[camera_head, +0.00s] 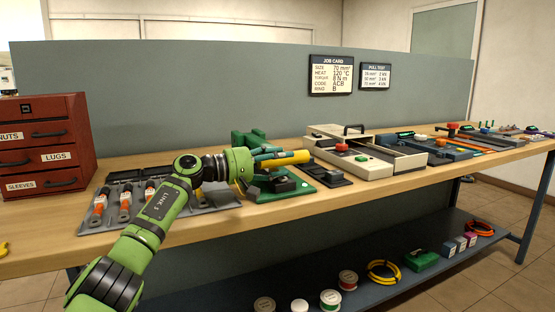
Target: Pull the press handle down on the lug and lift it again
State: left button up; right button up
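The green press (292,184) stands on the bench right of my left arm. Its yellow handle (288,158) points right and lies roughly level above the press base. My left gripper (253,160) is at the left end of the handle, and its fingers overlap the press in this view. I cannot tell whether they are closed on the handle or only beside it. The lug in the press cannot be made out. My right gripper is not in view.
A grey tray (222,198) with orange-handled tools lies under my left arm. A red drawer cabinet (40,110) stands at the left. A beige machine (362,165) is right of the press. A grey panel (200,90) with a job card (331,76) rises behind.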

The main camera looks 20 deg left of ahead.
pick_arm(q)
jog(key=shift+a+f, duration=0.25)
jog(key=shift+f, duration=0.35)
jog(key=shift+a, duration=0.2)
jog(key=v, duration=0.7)
jog(key=r+v, duration=0.1)
jog(key=v, duration=0.2)
jog(key=shift+s+a, duration=0.1)
jog(key=shift+s, duration=0.3)
jog(key=shift+s+a, duration=0.2)
jog(key=shift+s, duration=0.1)
jog(key=shift+r, duration=0.1)
